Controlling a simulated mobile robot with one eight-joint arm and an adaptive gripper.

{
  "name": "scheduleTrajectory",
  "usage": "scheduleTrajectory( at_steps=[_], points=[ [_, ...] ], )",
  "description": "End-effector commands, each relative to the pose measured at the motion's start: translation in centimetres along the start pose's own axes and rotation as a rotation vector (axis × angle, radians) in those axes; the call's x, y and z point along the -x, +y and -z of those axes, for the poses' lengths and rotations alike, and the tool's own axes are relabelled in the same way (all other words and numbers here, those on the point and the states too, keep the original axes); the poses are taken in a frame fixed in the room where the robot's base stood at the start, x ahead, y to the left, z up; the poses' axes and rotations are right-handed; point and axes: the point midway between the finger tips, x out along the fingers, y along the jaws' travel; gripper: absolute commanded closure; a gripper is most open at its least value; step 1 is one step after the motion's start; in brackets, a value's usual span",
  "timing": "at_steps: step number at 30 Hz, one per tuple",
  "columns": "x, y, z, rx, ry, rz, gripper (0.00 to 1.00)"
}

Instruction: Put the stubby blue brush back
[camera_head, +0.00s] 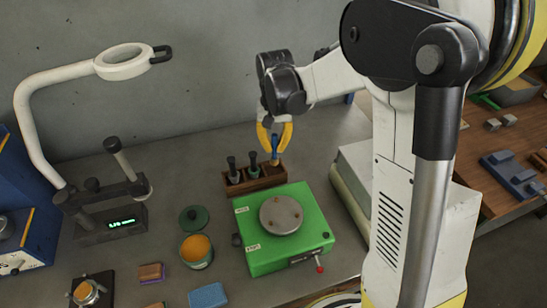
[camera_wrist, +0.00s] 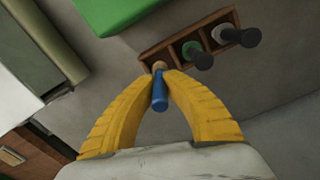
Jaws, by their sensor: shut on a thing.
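The stubby blue brush (camera_wrist: 160,94) is held between the yellow fingertips of my gripper (camera_wrist: 159,80) in the wrist view. Its tan end points at the wooden rack, over or in the end compartment; I cannot tell how deep it sits. In the head view the blue brush (camera_head: 274,146) shows between the fingers of my gripper (camera_head: 274,140), at the right end of the rack. The brown wooden rack (camera_head: 256,186) has compartments in a row. Two black-handled brushes (camera_head: 232,166) stand in its other compartments, and they also show in the wrist view (camera_wrist: 197,55).
A green box with a round metal plate (camera_head: 255,258) stands just in front of the rack. A grey-green bound block (camera_head: 352,190) lies to the right. An open orange tin (camera_head: 196,250), a blue sponge (camera_head: 208,296) and a magnifier lamp (camera_head: 40,130) are left. The bench behind the rack is clear.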

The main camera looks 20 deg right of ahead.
Motion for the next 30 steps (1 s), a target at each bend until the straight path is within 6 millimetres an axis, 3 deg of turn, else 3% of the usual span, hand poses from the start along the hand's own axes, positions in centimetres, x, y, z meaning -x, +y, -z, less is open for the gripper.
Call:
scheduleTrajectory(
  at_steps=[5, 11, 23, 24, 25, 30],
  points=[
    [-1.1, -0.3, 0.3, 0.0, 0.0, 0.0, 1.0],
    [-4.2, -0.3, 0.3, 0.0, 0.0, 0.0, 1.0],
    [-4.7, -0.3, 0.3, 0.0, 0.0, 0.0, 1.0],
    [-4.6, -0.3, 0.3, 0.0, 0.0, 0.0, 0.78],
    [-4.6, -0.3, 0.3, 0.0, 0.0, 0.0, 0.69],
    [-4.5, -0.3, 0.3, 0.0, 0.0, 0.0, 0.69]
  ],
)
